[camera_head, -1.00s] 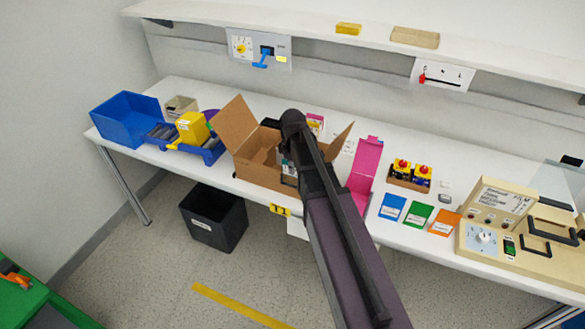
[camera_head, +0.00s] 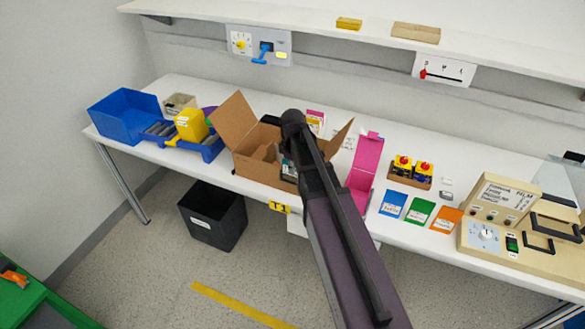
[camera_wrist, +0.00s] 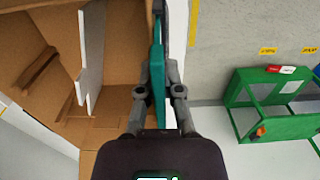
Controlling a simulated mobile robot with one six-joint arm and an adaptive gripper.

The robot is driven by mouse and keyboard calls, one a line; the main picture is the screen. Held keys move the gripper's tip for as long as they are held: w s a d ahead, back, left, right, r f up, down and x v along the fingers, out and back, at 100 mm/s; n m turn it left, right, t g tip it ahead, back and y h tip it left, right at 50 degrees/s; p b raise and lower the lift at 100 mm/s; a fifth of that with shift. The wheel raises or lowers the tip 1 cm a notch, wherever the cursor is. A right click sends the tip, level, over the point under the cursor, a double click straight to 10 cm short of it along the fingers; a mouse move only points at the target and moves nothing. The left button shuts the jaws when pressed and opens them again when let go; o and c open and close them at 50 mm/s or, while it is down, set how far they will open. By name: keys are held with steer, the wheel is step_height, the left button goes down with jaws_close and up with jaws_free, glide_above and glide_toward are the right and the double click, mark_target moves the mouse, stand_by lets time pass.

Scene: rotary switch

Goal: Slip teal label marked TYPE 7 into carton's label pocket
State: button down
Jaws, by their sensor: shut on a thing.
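The teal label (camera_wrist: 157,85) is edge-on in the wrist view, between the two fingers of my gripper (camera_wrist: 159,92), which is shut on it. Its print cannot be read from this angle. The open brown cardboard carton (camera_head: 247,164) stands on the bench, partly behind my arm. In the wrist view its interior and wall (camera_wrist: 120,60) fill the left side. The label is close along the outer face of the carton wall. I cannot tell whether it is inside the pocket; the pocket is not clearly visible. In the head view my arm covers most of the gripper.
A pink folder-like box (camera_head: 365,172) stands right of the carton. Blue (camera_head: 393,204), green (camera_head: 419,212) and orange (camera_head: 446,220) cards lie further right. A blue tray (camera_head: 185,143) with a yellow box is on the left. A black bin (camera_head: 215,218) stands on the floor.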

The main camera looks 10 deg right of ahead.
steer(key=shift+f, duration=0.1)
steer(key=c, duration=0.7)
jaws_free()
step_height(320, 180, up, 8)
steer(key=p, duration=0.8)
steer(key=shift+r, duration=0.2)
stand_by(0.5)
steer(key=shift+s+a+m, duration=0.15)
steer(key=shift+s+m, duration=1.6)
steer(key=shift+s, duration=0.9)
steer(key=shift+s+a+m, duration=0.1)
steer(key=shift+s+m, duration=1.7)
steer(key=shift+s, duration=0.9)
steer(key=shift+s+a+m, duration=0.15)
steer(key=shift+s+m, duration=1.6)
steer(key=shift+s, duration=0.9)
